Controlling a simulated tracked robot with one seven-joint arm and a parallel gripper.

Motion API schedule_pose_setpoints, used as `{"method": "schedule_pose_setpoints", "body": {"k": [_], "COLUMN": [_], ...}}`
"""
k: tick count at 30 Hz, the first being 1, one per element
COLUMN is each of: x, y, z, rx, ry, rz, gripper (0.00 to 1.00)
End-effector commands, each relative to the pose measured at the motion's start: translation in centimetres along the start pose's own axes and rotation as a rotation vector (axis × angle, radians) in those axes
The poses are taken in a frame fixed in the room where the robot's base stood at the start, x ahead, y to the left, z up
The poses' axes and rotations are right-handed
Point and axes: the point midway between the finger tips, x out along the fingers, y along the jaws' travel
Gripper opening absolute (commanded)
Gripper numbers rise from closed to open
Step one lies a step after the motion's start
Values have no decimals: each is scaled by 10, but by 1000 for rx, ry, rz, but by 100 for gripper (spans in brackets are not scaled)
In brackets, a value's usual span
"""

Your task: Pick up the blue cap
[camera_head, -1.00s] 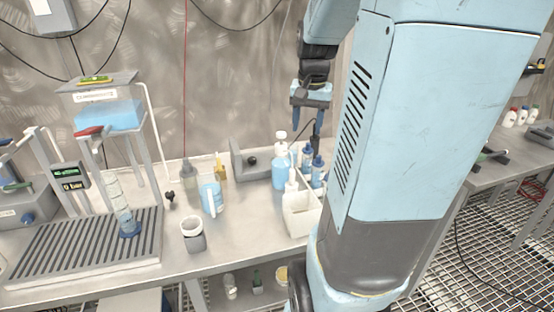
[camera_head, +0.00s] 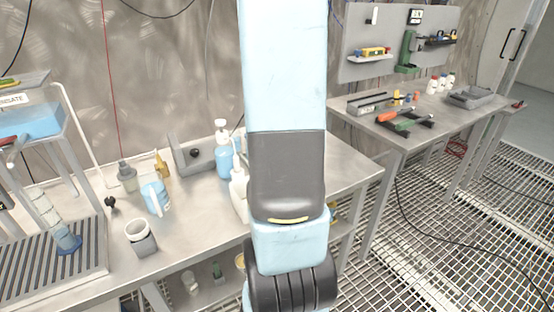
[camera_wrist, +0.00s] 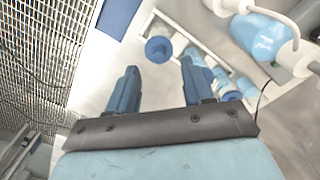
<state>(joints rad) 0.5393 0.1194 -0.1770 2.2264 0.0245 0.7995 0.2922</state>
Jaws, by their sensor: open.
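A round blue cap (camera_wrist: 158,49) shows in the wrist view, just beyond my fingertips and roughly midway between them. I cannot tell whether it sits on a bottle or lies on the grey surface. My gripper (camera_wrist: 160,74) is open, with its two blue fingers apart and nothing between them. The cap and my gripper are hidden behind my arm in the head view.
A workbench (camera_head: 190,228) holds a white-topped bottle of blue liquid (camera_head: 223,160), a blue jug (camera_head: 155,198) and a grey-white cup (camera_head: 140,236). A white tray edge (camera_wrist: 212,58) and several blue pieces stand close to my right finger. A second bench (camera_head: 380,128) holds tools.

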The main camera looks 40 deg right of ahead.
Motion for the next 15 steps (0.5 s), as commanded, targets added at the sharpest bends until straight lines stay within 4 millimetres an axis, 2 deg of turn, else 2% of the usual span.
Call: {"method": "schedule_pose_setpoints", "body": {"k": [8, 15], "x": [17, 49], "y": [1, 4], "z": [-1, -4], "rx": [-1, 0], "ry": [-1, -2], "rz": [1, 0], "gripper": [51, 51]}}
